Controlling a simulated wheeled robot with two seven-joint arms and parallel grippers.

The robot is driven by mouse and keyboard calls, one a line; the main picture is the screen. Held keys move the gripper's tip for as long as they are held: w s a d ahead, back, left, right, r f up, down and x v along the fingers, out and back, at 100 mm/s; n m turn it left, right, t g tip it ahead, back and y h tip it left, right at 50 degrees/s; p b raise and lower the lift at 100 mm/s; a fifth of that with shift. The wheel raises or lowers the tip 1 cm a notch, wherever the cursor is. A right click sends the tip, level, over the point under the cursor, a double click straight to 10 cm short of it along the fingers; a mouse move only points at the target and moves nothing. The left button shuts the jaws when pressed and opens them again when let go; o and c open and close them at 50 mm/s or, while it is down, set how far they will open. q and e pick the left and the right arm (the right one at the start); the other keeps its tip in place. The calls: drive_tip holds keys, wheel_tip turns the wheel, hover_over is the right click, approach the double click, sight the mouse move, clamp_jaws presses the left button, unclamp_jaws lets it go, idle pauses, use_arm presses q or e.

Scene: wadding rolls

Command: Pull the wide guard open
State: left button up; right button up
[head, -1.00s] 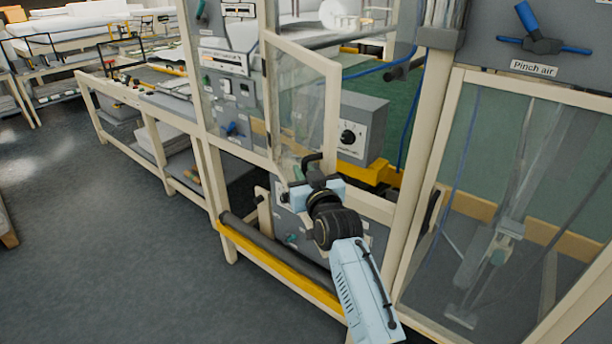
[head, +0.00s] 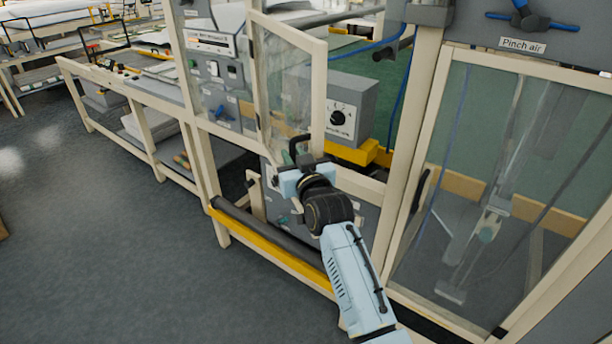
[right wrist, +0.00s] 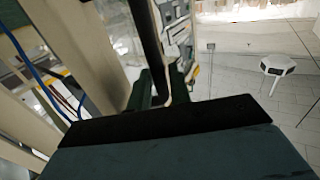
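The wide guard (head: 289,85), a clear panel in a cream frame, stands swung out from the machine in the head view, hinged along its left side. Its black handle (head: 294,147) sits low on its free edge. My right gripper (head: 299,168) is at this handle. In the right wrist view the black handle bar (right wrist: 149,40) runs down between the two dark fingers (right wrist: 159,88), which appear closed on it. The exact contact is partly hidden by the gripper body. My left gripper is not in view.
A second clear guard (head: 500,180) stands at right under the "Pinch air" panel (head: 560,28). A grey box with a dial (head: 352,108) is behind the opening. A dark roller (head: 265,232) and yellow rail (head: 262,250) run low in front. The floor (head: 110,250) at left is clear.

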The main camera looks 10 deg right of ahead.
drive_tip(key=s+d+b, duration=0.1)
drive_tip(key=s, duration=1.1)
drive_tip(key=shift+d, duration=0.4)
drive_tip(key=shift+w, duration=0.1)
